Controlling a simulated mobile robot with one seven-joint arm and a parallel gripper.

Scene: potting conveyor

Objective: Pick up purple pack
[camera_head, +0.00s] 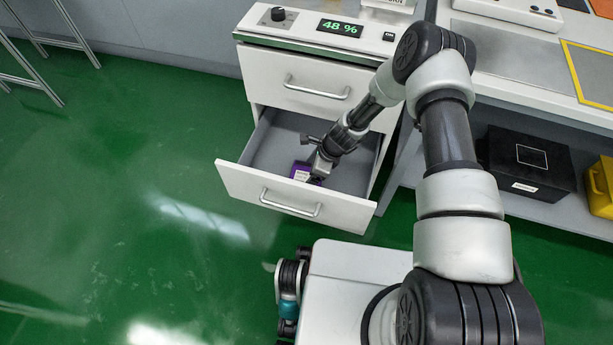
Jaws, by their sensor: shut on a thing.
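The purple pack (300,172) is inside the open lower drawer (240,184) of the white cabinet, near the drawer's front wall. It has a pale label on its face. My gripper (316,174) reaches down into the drawer and is shut on the purple pack. Part of the pack is hidden behind the gripper. I cannot tell whether the pack touches the drawer floor.
The upper drawer (305,84) is closed above the open one. A display (340,28) reading 48 % and a black knob (278,14) sit on the cabinet top. A black box (528,165) and a yellow bin (601,188) stand on the shelf at right.

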